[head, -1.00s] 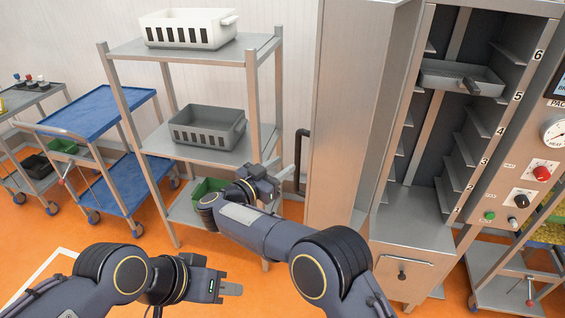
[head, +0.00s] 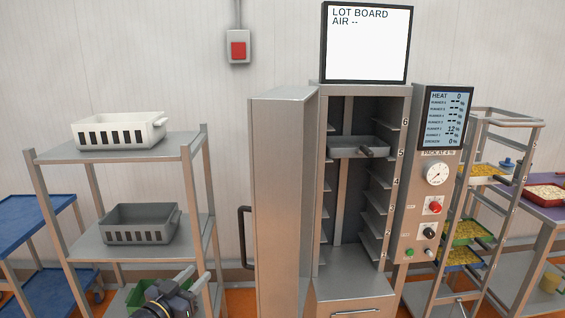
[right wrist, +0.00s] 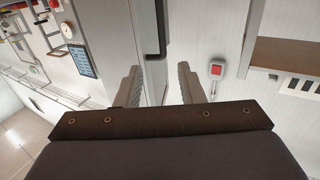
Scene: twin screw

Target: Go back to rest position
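My right gripper (right wrist: 158,85) shows in the right wrist view with its two fingers apart and nothing between them. In the head view the right gripper and wrist (head: 172,298) show at the bottom edge, in front of the lower part of the shelf rack. My left gripper is not in the head view now.
A metal rack (head: 90,155) holds a white crate (head: 118,128) and a grey crate (head: 138,223). A metal cabinet (head: 284,190) stands open with a tray (head: 358,147) near slot 5. A control panel (head: 424,215) and a trolley of trays (head: 500,122) stand right.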

